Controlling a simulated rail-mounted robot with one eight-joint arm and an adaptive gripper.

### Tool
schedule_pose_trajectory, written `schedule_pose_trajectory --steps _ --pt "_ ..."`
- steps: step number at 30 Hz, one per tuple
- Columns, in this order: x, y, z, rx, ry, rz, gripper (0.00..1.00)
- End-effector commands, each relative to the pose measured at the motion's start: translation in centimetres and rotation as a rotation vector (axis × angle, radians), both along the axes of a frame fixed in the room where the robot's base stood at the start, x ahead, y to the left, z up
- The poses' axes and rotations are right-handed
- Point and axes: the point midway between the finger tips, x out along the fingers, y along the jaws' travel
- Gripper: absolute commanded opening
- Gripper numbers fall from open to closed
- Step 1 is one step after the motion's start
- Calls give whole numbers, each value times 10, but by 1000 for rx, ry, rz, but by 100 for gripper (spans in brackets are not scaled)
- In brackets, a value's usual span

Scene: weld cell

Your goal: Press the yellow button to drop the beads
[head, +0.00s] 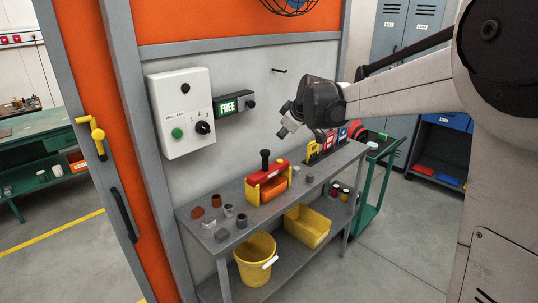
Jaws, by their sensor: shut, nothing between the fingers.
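I cannot make out a yellow button or any beads in the head view. A white control box (181,108) on the grey wall panel carries a green button (177,133), a black knob (203,127) and a dark round part near its top. My gripper (284,125) is shut and empty, in the air above the bench and to the right of the control box. It touches nothing that I can see. A red and yellow device with a black upright handle (267,181) stands on the grey bench (262,213), below my gripper.
A lit FREE sign (229,106) projects beside the box. Several small cups and cylinders stand on the bench's left. A yellow bucket (255,262) and yellow bin (307,227) sit on its lower shelf. A green cart (369,183) stands right; open floor lies in front.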

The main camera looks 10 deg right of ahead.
Motion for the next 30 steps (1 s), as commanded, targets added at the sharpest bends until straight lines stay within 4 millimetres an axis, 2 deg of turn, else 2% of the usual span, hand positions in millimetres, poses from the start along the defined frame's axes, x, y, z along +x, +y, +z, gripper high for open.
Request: schedule_pose_trajectory --steps 1,9,15,21,30 --pt "14 -1 -2 -10 -7 16 0" --pt "78 -5 -25 -72 -50 112 0" --pt "111 -8 -42 -107 -76 167 0" --pt "125 -9 -51 -124 -87 192 0" --pt "126 -9 -53 -126 -88 195 0"
